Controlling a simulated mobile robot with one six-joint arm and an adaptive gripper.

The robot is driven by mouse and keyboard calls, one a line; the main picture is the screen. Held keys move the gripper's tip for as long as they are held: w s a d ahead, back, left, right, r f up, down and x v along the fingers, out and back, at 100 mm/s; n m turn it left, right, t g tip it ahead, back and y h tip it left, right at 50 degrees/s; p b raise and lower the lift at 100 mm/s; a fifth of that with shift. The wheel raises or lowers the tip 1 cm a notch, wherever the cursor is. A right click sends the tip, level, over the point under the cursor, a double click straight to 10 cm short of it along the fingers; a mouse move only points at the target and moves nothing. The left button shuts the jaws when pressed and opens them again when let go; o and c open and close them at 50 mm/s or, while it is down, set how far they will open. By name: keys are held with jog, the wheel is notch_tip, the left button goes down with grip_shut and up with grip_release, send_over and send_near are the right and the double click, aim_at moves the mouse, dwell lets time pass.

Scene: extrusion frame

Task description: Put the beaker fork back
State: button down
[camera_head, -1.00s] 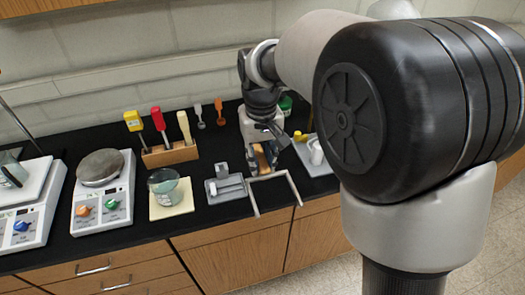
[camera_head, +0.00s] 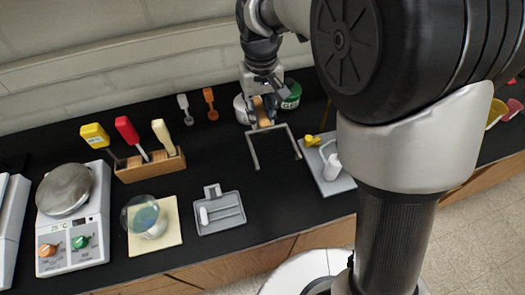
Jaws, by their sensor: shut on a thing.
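My gripper (camera_head: 264,112) is shut on the wooden handle of the beaker fork, at the back of the black counter. The beaker fork (camera_head: 252,150) is a thin grey U-shaped frame with its two prongs pointing toward the front of the counter. I cannot tell whether the fork touches the counter or hangs just above it. The fingers partly hide the handle. A glass beaker (camera_head: 143,216) stands on a cream pad (camera_head: 172,233) to the left, apart from the fork.
A wooden rack (camera_head: 150,168) holds yellow, red and cream-handled tools. A grey tray (camera_head: 222,214) and another tray (camera_head: 328,180) flank the fork's front. A white jar (camera_head: 240,108) and a green-topped jar (camera_head: 291,95) stand close beside my gripper. A hot plate (camera_head: 72,220) is at left.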

aim_at(261, 158)
notch_tip(261, 158, down, 17)
jog(key=b, duration=0.4)
jog(key=shift+r, duration=0.25)
jog(key=c, duration=1.3)
grip_release()
jog(key=shift+c, duration=0.2)
notch_tip(261, 158, up, 12)
jog(key=p, duration=0.3)
jog(key=shift+r, duration=0.1)
